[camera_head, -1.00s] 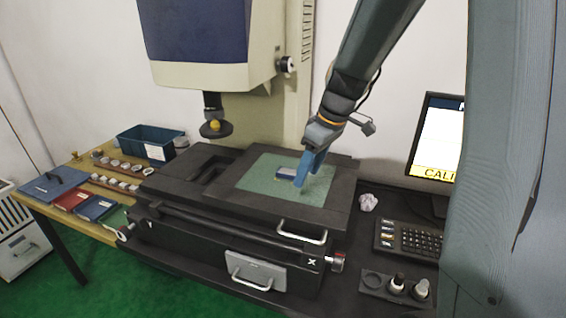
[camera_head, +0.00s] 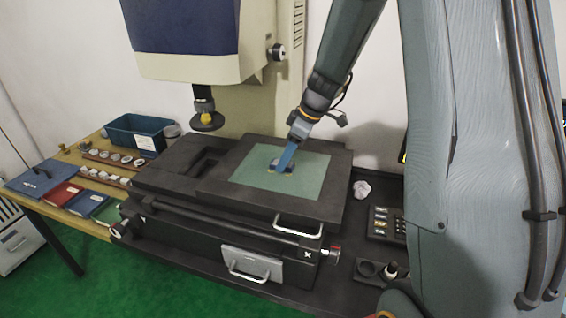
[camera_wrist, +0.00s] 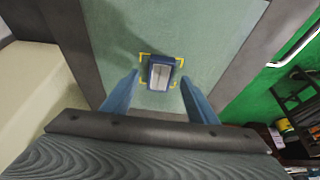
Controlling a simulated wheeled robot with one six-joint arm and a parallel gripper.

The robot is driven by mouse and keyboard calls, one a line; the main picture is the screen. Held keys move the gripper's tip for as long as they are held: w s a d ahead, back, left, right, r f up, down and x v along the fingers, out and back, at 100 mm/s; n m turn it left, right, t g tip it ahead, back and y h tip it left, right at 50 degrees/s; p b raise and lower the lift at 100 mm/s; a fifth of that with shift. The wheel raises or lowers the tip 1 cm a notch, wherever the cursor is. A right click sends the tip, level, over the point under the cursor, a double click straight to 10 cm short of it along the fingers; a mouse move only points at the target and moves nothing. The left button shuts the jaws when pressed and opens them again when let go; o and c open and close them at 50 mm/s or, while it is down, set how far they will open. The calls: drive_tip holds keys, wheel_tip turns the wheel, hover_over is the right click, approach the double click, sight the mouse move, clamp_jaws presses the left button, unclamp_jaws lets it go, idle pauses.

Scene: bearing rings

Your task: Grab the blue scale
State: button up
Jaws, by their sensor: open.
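The blue scale (camera_wrist: 161,74) is a small blue block with a pale grey top. It lies on the green glass plate (camera_wrist: 207,30) of the measuring machine, inside yellow corner marks. In the head view only part of the scale (camera_head: 276,162) shows beside my fingers. My gripper (camera_wrist: 158,91) is open, with its two blue fingers on either side, short of the scale in the wrist view. In the head view my gripper (camera_head: 281,166) points down at the plate. I cannot tell the exact height of the fingertips above it.
The machine's dark stage frame (camera_head: 322,205) surrounds the plate, and a probe head (camera_head: 207,120) hangs to the left. A wooden side table (camera_head: 92,226) holds a blue bin (camera_head: 137,138), rings and books.

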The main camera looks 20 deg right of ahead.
drive_tip(key=shift+w+a+f, duration=0.1)
drive_tip(key=shift+f, duration=0.45)
drive_tip(key=c, duration=1.3)
drive_tip(key=shift+o, duration=0.2)
drive_tip(key=shift+r, duration=0.15)
